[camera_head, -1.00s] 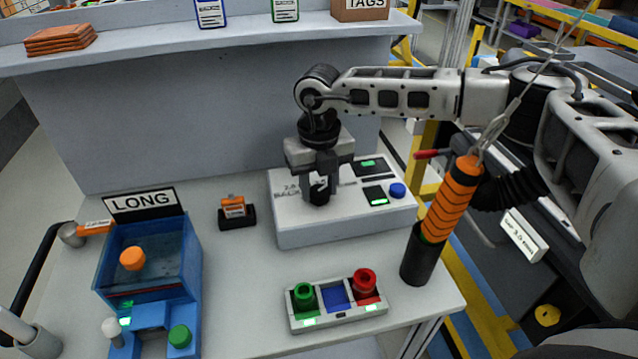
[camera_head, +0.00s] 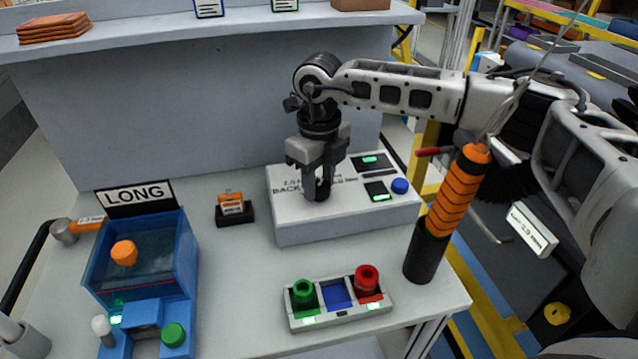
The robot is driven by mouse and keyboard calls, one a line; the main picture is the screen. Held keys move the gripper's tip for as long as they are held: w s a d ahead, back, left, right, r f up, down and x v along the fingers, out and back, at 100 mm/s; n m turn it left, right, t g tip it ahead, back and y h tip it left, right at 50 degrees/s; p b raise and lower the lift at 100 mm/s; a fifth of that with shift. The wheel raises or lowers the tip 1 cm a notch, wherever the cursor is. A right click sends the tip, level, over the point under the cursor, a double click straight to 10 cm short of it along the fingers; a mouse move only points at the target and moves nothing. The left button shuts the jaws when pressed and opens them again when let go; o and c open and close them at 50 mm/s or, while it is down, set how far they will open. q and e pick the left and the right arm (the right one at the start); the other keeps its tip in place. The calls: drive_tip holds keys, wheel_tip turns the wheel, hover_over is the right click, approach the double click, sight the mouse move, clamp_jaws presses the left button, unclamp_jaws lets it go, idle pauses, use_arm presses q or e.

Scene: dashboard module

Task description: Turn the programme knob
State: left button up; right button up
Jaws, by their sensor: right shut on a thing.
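The white box module (camera_head: 292,226) stands on the bench with its top face up. My right gripper (camera_head: 318,193) points down onto the left part of that top face. It is shut on the programme knob, a small dark part mostly hidden between the fingers. Printed lettering on the top is partly covered by the gripper. A blue button (camera_head: 399,186) and lit green displays (camera_head: 379,190) sit on the right part of the top. My left gripper is not in view.
A button panel with a green button (camera_head: 304,292) and red button (camera_head: 367,280) lies in front. A blue bin marked LONG (camera_head: 190,262) stands left. An orange-handled tool in a black holder (camera_head: 424,258) stands right, near my right arm.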

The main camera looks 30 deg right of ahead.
sight(319, 185)
drive_tip(key=shift+n+b, duration=0.3)
drive_tip(key=shift+n, duration=0.8)
drive_tip(key=shift+r, duration=0.1)
drive_tip(key=o, duration=1)
wheel_tip(319, 185, up, 6)
drive_tip(key=shift+r+b, duration=0.15)
drive_tip(key=shift+b, duration=0.45)
drive_tip(key=shift+r, duration=0.6)
